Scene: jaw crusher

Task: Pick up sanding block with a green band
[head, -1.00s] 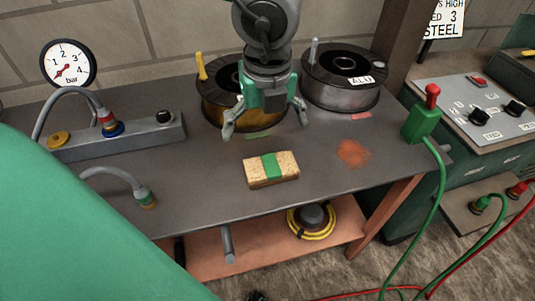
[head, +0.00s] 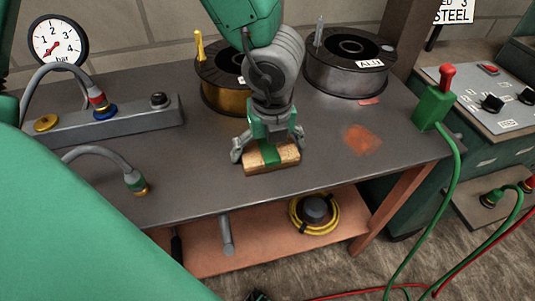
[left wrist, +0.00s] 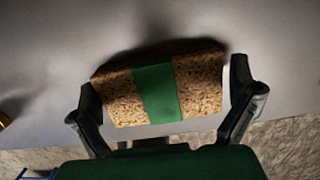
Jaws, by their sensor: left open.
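The sanding block (head: 284,158) is tan and grainy with a green band around its middle. It lies on the dark grey bench top near the front edge. My left gripper (head: 266,150) is over it, pointing down, with one finger beyond each short end. In the left wrist view the block (left wrist: 205,85) sits between the open fingers of the left gripper (left wrist: 165,105), with a gap at each end. The gripper hides part of the block's top in the head view. My right gripper is not in view.
A brass-coloured spool (head: 217,92) and a grey ALU spool (head: 347,77) stand behind the gripper. A grey manifold (head: 135,118) with hoses is at left. A green box with a red lever (head: 432,106) is at right. Bare bench lies around the block.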

